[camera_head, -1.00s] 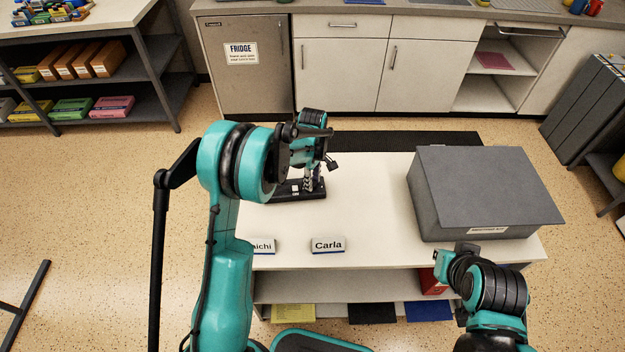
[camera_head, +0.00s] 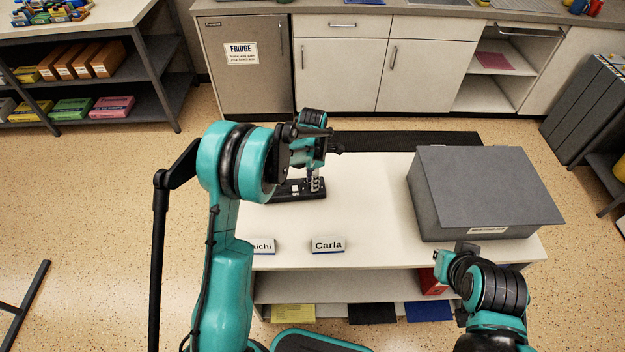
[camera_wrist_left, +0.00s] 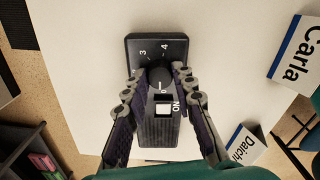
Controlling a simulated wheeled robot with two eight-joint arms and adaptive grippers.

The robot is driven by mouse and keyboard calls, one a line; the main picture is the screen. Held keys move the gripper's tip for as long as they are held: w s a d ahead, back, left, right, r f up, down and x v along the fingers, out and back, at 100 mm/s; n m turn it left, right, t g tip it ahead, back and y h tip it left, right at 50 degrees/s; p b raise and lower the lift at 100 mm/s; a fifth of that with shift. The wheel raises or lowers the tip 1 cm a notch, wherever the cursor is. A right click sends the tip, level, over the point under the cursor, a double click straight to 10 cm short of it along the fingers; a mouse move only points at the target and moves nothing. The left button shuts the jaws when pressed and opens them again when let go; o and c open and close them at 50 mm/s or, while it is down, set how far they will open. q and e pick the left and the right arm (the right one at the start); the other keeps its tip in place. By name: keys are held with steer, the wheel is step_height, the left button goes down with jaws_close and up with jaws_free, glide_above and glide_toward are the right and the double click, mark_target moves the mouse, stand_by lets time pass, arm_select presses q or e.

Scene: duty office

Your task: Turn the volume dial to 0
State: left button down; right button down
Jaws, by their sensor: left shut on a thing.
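A black control box (camera_wrist_left: 158,48) with a round dark dial (camera_wrist_left: 158,77) lies on the white table. The wrist view shows the numbers 3 and 4 beyond the dial and a white switch marked ON on the near side. I cannot read clearly where the dial points. In the head view the box (camera_head: 288,191) is partly hidden by my left arm. My left gripper (camera_wrist_left: 160,80) points down at the box, its two fingers closed in on either side of the dial. It also shows in the head view (camera_head: 316,184). My right gripper (camera_head: 453,256) is by the table's front right; its fingers are unclear.
A large grey lidded box (camera_head: 485,190) takes up the table's right side. Name signs, one reading Carla (camera_head: 328,245) and one partly hidden (camera_head: 263,247), stand at the front edge. The white tabletop (camera_head: 372,200) between them is clear.

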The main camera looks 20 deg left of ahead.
arm_select(q)
steer(key=shift+n, duration=1)
steer(key=c, duration=1.2)
jaws_free()
step_height(320, 180, up, 12)
